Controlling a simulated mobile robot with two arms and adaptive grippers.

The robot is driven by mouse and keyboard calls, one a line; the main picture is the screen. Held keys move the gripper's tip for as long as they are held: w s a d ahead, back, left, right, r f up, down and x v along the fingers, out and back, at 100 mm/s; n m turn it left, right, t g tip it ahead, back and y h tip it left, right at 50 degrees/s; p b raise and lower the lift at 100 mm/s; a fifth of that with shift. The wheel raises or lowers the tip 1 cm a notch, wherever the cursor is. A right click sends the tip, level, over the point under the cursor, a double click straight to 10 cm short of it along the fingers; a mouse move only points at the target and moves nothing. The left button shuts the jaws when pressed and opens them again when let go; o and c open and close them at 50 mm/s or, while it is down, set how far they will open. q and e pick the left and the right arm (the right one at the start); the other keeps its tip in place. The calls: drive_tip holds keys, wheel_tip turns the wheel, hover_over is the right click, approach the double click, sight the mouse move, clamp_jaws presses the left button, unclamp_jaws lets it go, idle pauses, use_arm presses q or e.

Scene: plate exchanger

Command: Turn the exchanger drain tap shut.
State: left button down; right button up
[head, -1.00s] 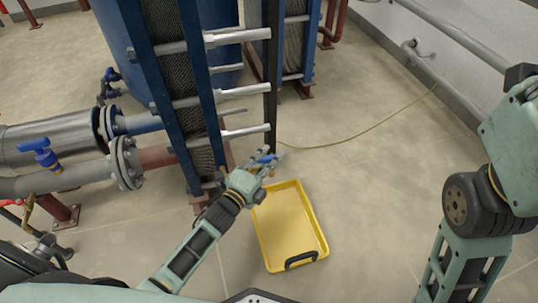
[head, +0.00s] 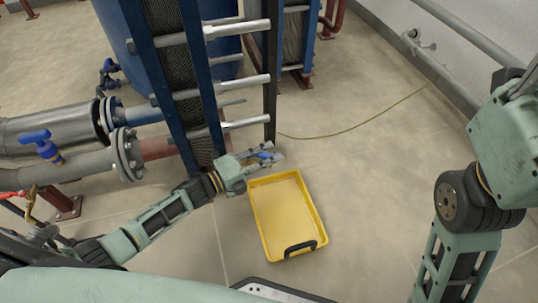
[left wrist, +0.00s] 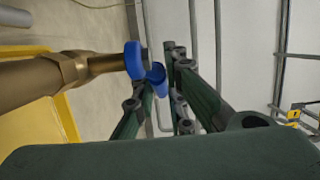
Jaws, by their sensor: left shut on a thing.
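The drain tap has a blue lever handle (left wrist: 133,60) and a brass body (left wrist: 50,80), both clear in the left wrist view. In the head view the blue handle (head: 266,155) shows as a small spot low on the exchanger, just above the yellow tray. My left gripper (head: 268,154) is shut on the handle, with its fingers pointing right. In the left wrist view its dark green fingers (left wrist: 162,82) lie around the blue lever; part of the lever is hidden between them. My right arm stands at the right of the head view, but its gripper is not visible.
A yellow tray (head: 318,228) with a black handle lies on the floor below the tap. The exchanger's blue frame (head: 213,110) and rods rise behind my gripper. Flanged pipes (head: 80,168) with another blue-handled valve (head: 38,137) are at left. Floor to the right is open.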

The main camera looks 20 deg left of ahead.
use_arm(q)
drive_tip(key=c, duration=1.8)
unclamp_jaws()
drive_tip(key=shift+o, duration=0.2)
drive_tip(key=v, duration=1.2)
drive_tip(key=shift+c, duration=0.4)
